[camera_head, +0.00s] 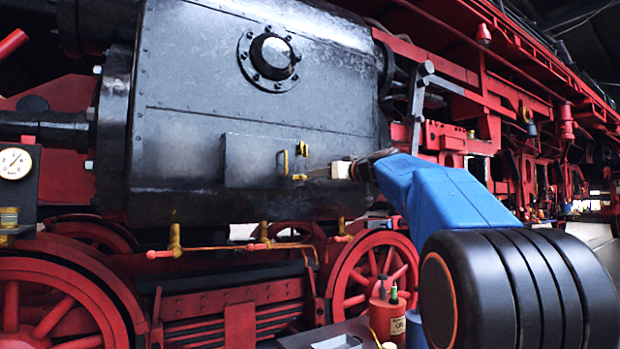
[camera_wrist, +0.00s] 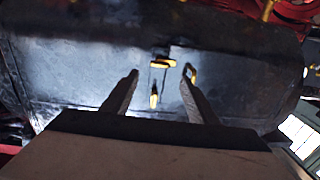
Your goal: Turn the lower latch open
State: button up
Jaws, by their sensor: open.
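The lower latch (camera_head: 299,177) is a small brass piece lying level at the right of a dark hatch (camera_head: 252,160) on the black cylinder casing. The upper latch (camera_head: 303,148) stands upright above it, and a brass handle (camera_head: 286,162) is to their left. My gripper (camera_head: 331,169) is open and empty, just right of the lower latch and apart from it. The wrist view is upside down: the lower latch (camera_wrist: 162,64) shows between the fingertips (camera_wrist: 160,73), with the upper latch (camera_wrist: 154,97) below it and the handle (camera_wrist: 191,73) by the right fingertip.
Brass valves with red handles (camera_head: 174,243) and a copper pipe run under the casing. Red wheels (camera_head: 372,275) stand below. A red can (camera_head: 387,318) stands at the lower middle. A pressure gauge (camera_head: 14,163) is at far left. The casing face around the hatch is clear.

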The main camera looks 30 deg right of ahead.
aim_at(301, 177)
jog(key=w, duration=0.8)
jog(key=shift+a, duration=0.4)
jog(key=shift+s, duration=0.1)
jog(key=c, duration=1.1)
